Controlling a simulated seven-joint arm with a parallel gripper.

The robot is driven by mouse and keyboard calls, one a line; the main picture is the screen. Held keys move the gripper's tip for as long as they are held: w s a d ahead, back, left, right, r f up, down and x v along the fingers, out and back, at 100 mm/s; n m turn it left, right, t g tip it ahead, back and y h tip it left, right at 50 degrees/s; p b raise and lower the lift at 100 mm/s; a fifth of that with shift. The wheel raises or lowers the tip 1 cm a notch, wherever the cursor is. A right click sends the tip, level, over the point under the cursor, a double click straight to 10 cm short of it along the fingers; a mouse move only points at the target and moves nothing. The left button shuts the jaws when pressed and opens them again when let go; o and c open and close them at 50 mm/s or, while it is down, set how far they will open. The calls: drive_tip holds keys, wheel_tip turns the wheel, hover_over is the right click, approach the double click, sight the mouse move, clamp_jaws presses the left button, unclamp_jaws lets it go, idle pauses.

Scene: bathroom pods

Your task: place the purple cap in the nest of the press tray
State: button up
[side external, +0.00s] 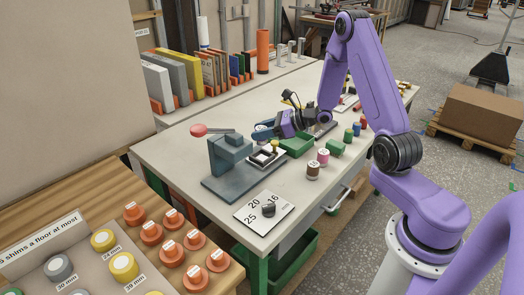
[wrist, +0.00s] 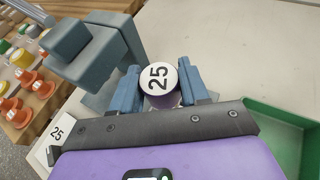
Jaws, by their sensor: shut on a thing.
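The purple cap (wrist: 163,101) has a white top marked 25. In the wrist view it sits between the two blue fingers of my gripper (wrist: 159,88), which is shut on it. The cap is too small to make out there. The blue-grey press (side external: 228,153) has a red-knobbed lever and also shows in the wrist view (wrist: 88,50). The nest is hidden in the wrist view.
A green bin (side external: 298,145) stands just right of the tray. Several coloured spools, including a brown one (side external: 313,170) and a pink one (side external: 323,156), stand along the table's right side. A number card (side external: 250,217) with a dark knob lies in front.

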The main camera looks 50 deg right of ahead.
drive_tip(key=shift+f, duration=2.9)
drive_tip(key=shift+f, duration=0.1)
drive_tip(key=o, duration=1.1)
